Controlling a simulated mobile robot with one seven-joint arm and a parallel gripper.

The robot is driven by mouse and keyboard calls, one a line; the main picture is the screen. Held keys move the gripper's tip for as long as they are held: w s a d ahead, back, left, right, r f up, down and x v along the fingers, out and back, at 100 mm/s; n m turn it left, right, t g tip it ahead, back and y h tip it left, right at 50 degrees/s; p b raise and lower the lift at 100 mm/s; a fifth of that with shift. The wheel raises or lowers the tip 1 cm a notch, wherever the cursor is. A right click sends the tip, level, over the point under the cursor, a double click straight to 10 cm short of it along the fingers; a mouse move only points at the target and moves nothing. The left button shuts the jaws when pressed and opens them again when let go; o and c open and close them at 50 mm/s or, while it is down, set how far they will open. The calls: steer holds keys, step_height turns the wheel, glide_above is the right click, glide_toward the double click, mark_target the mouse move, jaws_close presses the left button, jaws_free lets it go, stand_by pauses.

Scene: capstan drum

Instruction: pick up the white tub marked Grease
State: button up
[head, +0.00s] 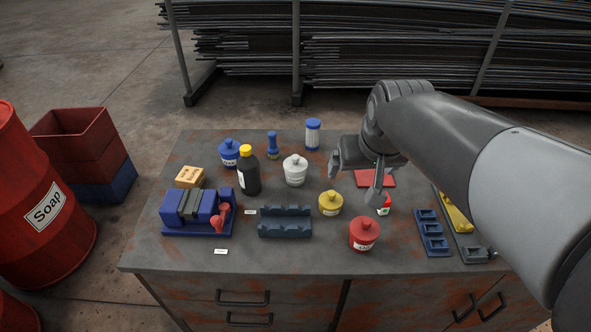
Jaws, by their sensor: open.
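The white tub (295,171) stands upright near the middle of the grey, rust-stained workbench (150,247). It has a white lid with a knob and a label too small to read. My gripper (356,184) is open, with its fingers to the right of the white tub and apart from it. Nothing shows between the fingers. The tub's front and top are in clear view.
A black bottle (248,174) stands close left of the tub, a blue-capped container (313,134) behind it. A yellow tub (330,203) and a red tub (364,233) stand in front to the right. A dark rack (285,221) lies in front, a blue vise-like block (190,207) front left.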

steer(key=w+a+f+n, duration=0.1)
steer(key=w+a+f, duration=0.15)
steer(key=w, duration=0.45)
steer(key=w+a+f, duration=0.2)
steer(key=w+a, duration=0.1)
steer(key=w, duration=0.4)
steer(key=n+g+y, duration=0.1)
glide_toward(296, 158)
steer(key=x, duration=0.7)
steer(key=shift+w+a+f, duration=0.15)
steer(key=shift+w+a, duration=0.1)
steer(key=shift+a, duration=0.1)
steer(key=shift+d+x, duration=0.15)
steer(key=shift+x, duration=1.2)
steer(key=shift+d+x, duration=0.15)
steer(key=shift+x, duration=1.15)
steer(key=shift+f, duration=0.1)
steer(key=shift+c, duration=0.2)
steer(key=c, duration=1.2)
